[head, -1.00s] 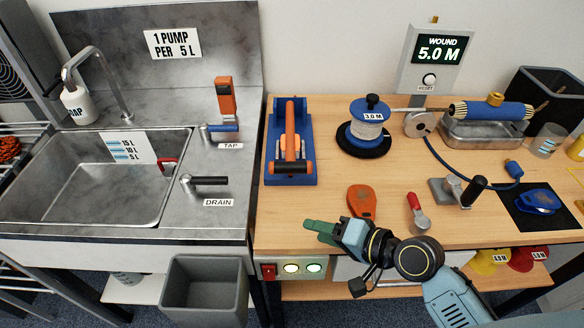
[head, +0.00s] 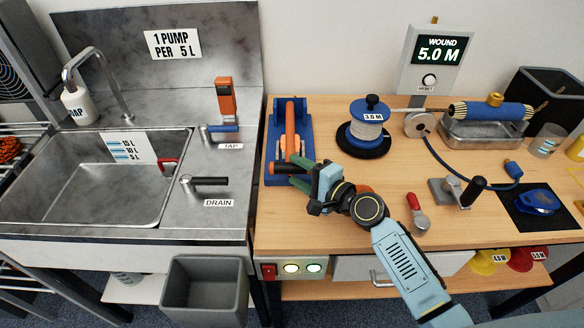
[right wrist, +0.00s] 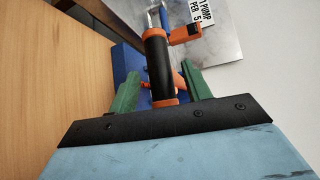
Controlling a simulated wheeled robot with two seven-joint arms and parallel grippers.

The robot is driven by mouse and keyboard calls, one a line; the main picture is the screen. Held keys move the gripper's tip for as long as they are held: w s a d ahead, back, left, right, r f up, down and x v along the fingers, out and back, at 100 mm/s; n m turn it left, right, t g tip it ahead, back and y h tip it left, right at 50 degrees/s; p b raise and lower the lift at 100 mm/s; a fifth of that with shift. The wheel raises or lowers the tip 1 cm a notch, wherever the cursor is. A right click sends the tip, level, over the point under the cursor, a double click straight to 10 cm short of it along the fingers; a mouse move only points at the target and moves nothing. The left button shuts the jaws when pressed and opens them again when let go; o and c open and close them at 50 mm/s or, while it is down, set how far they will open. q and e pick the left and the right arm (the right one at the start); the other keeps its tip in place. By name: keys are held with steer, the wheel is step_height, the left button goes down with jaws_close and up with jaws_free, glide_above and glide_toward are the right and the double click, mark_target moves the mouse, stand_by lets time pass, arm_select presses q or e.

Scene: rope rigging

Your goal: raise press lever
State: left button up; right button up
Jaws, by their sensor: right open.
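The press, with a blue base (head: 273,142) and an orange lever arm (head: 290,116), stands on the wooden bench left of centre. Its black lever handle (right wrist: 157,65) with orange ends lies low at the near end of the press. My right gripper (head: 296,172) is at the handle, its green fingers pointing left and forward. In the right wrist view the green fingers (right wrist: 160,85) are apart, with the handle between them. I cannot tell whether they touch it. The gripper partly hides the handle in the head view. My left gripper is not in view.
The rope spool (head: 368,130) stands right of the press. An orange teardrop-shaped item (head: 364,189) is partly behind my right arm, and a red-handled tool (head: 413,202) lies farther right. The steel sink (head: 95,190) adjoins the bench on the left.

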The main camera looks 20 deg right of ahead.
steer(key=shift+x, duration=1.25)
jaws_close()
